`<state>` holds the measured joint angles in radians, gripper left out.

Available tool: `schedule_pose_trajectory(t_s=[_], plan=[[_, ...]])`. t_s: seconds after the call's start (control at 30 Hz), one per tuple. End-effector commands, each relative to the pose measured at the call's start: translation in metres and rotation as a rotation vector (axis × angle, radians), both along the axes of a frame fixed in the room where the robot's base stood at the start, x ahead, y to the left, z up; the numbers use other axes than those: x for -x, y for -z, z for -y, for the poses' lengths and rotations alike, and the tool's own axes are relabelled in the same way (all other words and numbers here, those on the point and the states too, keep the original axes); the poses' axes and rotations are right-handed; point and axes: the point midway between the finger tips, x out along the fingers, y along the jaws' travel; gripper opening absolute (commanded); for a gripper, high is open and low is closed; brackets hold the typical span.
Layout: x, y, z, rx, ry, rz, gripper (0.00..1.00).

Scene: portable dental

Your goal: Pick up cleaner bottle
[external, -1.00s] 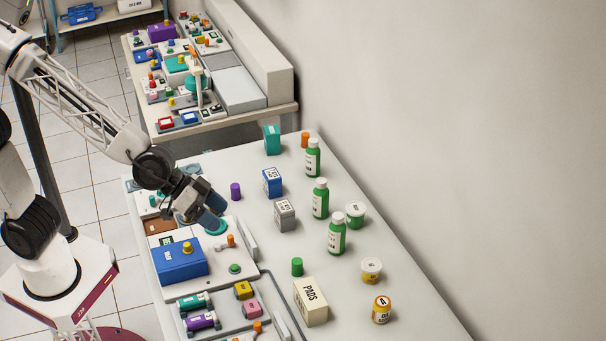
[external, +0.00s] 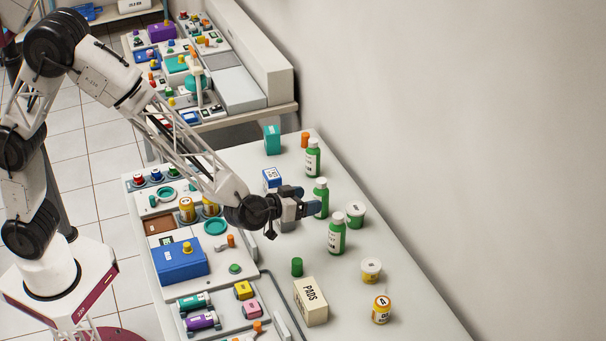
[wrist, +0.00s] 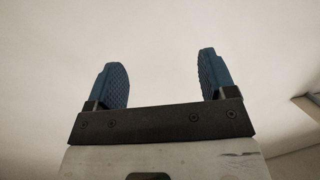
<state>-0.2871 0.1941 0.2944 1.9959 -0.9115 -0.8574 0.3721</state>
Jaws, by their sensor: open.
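Three green bottles with white caps and white labels stand upright along the right side of the table: a far bottle (external: 313,160), a middle bottle (external: 322,200) and a near bottle (external: 337,236). Which one is the cleaner cannot be read. My gripper (external: 309,203) is level with the middle bottle, at its left, and overlaps its edge in the external view; whether they touch cannot be told. In the wrist view my gripper (wrist: 163,80) has its two blue fingers apart, with only pale wall between them and no bottle showing.
A blue-and-white box (external: 271,179) is behind my gripper. A white tub with green (external: 355,213), a yellow-and-white jar (external: 371,270), an orange pill jar (external: 381,309) and a PADS box (external: 311,301) stand nearby. A tray with a blue case (external: 180,262) lies left. The wall is right.

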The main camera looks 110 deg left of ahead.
Motion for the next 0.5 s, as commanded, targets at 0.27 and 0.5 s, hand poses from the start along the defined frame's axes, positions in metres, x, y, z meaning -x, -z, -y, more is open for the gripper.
schedule_pose_trajectory(t_s=[0.27,0.5], plan=[[0.008,0.051,-0.064,-0.127,-0.242,-0.009,0.77],[0.023,0.088,-0.101,-0.228,-0.418,-0.037,0.77]])
